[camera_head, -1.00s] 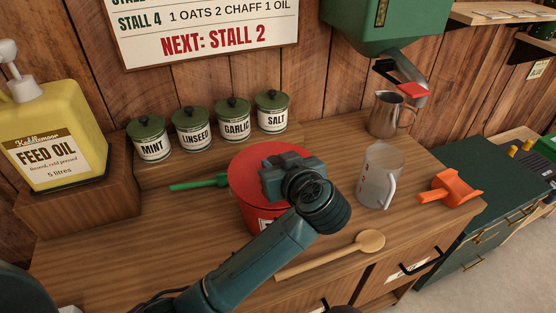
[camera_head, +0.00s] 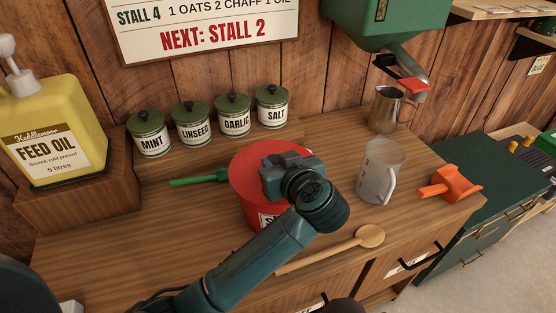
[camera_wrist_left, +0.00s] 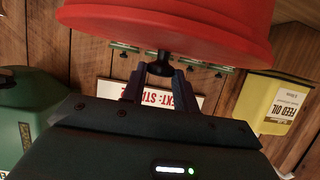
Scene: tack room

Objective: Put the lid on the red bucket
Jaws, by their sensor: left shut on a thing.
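The red bucket (camera_head: 262,212) stands on the wooden counter, its front label partly hidden by my arm. The red lid (camera_head: 245,172) lies level over the bucket's mouth. My left gripper (camera_head: 287,172) is above the lid; its fingertips are hidden in the head view. In the left wrist view, my left gripper (camera_wrist_left: 160,80) is shut on the black knob (camera_wrist_left: 160,66) of the lid (camera_wrist_left: 165,32). I see no clear gap between lid and bucket, but cannot tell whether the lid is fully seated. My right gripper is not in view.
A green-handled tool (camera_head: 198,180) lies left of the bucket. A wooden spoon (camera_head: 330,250) lies in front. A clear measuring jug (camera_head: 379,172), metal pitcher (camera_head: 387,108) and orange scoop (camera_head: 452,184) are to the right. Several lidded canisters (camera_head: 192,124) and the feed oil (camera_head: 50,135) stand behind and left.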

